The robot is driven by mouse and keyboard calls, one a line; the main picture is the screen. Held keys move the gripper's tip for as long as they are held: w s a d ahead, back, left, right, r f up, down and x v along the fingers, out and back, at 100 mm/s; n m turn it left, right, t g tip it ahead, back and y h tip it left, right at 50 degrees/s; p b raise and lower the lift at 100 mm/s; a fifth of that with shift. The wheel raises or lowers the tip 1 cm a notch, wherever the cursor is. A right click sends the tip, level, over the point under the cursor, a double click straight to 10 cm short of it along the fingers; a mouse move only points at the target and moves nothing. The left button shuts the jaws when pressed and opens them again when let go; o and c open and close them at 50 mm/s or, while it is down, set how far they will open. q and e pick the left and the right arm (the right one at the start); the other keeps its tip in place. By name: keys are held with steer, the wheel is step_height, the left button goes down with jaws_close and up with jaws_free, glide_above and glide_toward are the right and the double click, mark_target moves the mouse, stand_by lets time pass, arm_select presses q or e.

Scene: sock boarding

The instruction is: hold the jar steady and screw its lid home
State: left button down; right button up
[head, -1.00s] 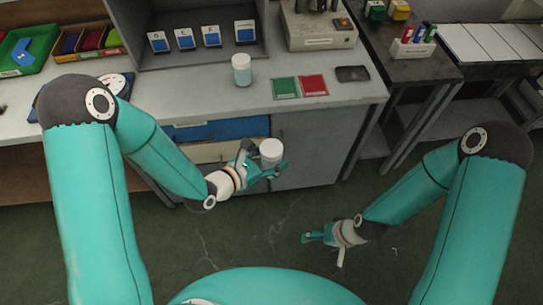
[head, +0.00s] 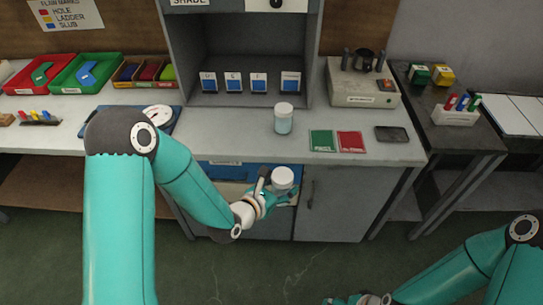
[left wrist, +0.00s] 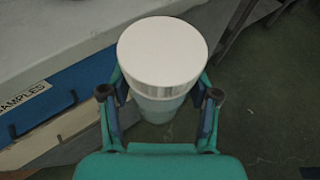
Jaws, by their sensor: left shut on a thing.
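My left gripper (head: 278,192) is shut on a jar with a wide white lid (head: 283,178), held in front of the counter, over the drawers. In the left wrist view the lid (left wrist: 162,52) is on top of the pale teal jar body (left wrist: 158,108), with a finger on each side. I cannot tell how tightly the lid sits. A second white-lidded jar with pale teal contents (head: 284,120) stands upright on the counter. My right gripper (head: 348,299) is low at the bottom edge, partly cut off and away from both jars; its fingers are unclear.
The counter (head: 240,142) holds a green card (head: 322,141), a red card (head: 350,142), a dark phone-like slab (head: 391,134) and a grey device (head: 362,90). A shade booth (head: 255,50) stands behind. Red and green trays (head: 85,73) are at left. Blue and cream drawers (head: 228,173) sit below.

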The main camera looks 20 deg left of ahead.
arm_select(q)
steer(key=w+a+r+n+t+y, duration=0.1)
steer(key=w+a+n+y, duration=0.3)
steer(key=a, duration=0.5)
steer(key=shift+n+y, duration=0.3)
steer(key=shift+y, duration=0.2)
